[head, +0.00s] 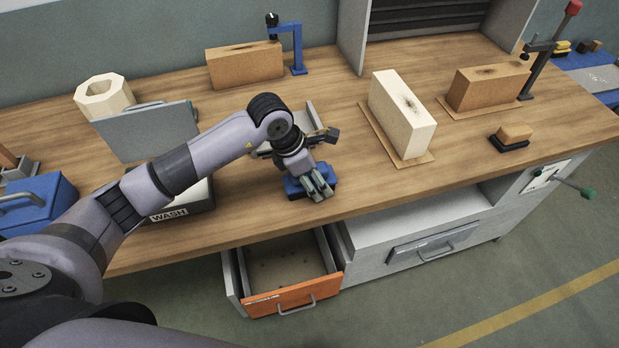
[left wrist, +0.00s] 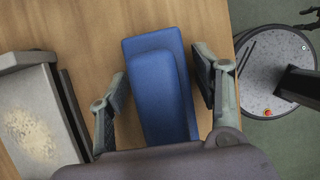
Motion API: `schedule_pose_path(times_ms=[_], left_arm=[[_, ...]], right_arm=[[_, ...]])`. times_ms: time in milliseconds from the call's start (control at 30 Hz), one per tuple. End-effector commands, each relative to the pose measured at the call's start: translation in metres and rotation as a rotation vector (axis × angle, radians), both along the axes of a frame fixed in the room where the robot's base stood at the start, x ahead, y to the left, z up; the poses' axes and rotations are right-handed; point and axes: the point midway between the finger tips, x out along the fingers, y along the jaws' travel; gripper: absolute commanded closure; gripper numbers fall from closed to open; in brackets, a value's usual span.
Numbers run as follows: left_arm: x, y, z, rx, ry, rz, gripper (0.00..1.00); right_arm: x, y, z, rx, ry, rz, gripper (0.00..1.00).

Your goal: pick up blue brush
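The blue brush (head: 292,187) lies on the wooden workbench near its front edge, partly hidden by my left gripper in the head view. In the left wrist view the blue brush (left wrist: 158,90) is a blue block with a raised, narrower upper part. My left gripper (head: 318,188) is right over it. In the left wrist view my left gripper (left wrist: 162,80) is open, with one finger on each side of the brush and a gap visible on both sides. My right gripper is not in view.
A tray with pale crumbs (left wrist: 30,118) is beside the brush. A lidded box marked WASH (head: 185,212) stands left. A white brick (head: 402,120) and a tan-topped brush (head: 514,133) are to the right. An orange-fronted drawer (head: 292,296) is open below the bench.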

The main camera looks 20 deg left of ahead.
Motion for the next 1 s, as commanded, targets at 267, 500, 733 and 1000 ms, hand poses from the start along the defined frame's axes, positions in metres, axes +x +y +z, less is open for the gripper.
schedule_pose_path(times_ms=[267, 500, 733, 1000], left_arm=[[0.0001, 0.0001, 0.0005, 0.000, 0.000, 0.000, 0.62], [0.0002, 0.0001, 0.0005, 0.000, 0.000, 0.000, 0.78], [0.0004, 0.0001, 0.0010, 0.000, -0.001, 0.000, 0.89], [0.0009, -0.0001, 0.0050, -0.001, -0.004, 0.000, 0.89]], right_arm=[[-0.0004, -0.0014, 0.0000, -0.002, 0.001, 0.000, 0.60], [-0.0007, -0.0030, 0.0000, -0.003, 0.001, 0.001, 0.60], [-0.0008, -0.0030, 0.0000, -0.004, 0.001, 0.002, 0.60], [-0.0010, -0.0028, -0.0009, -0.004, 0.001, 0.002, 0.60]])
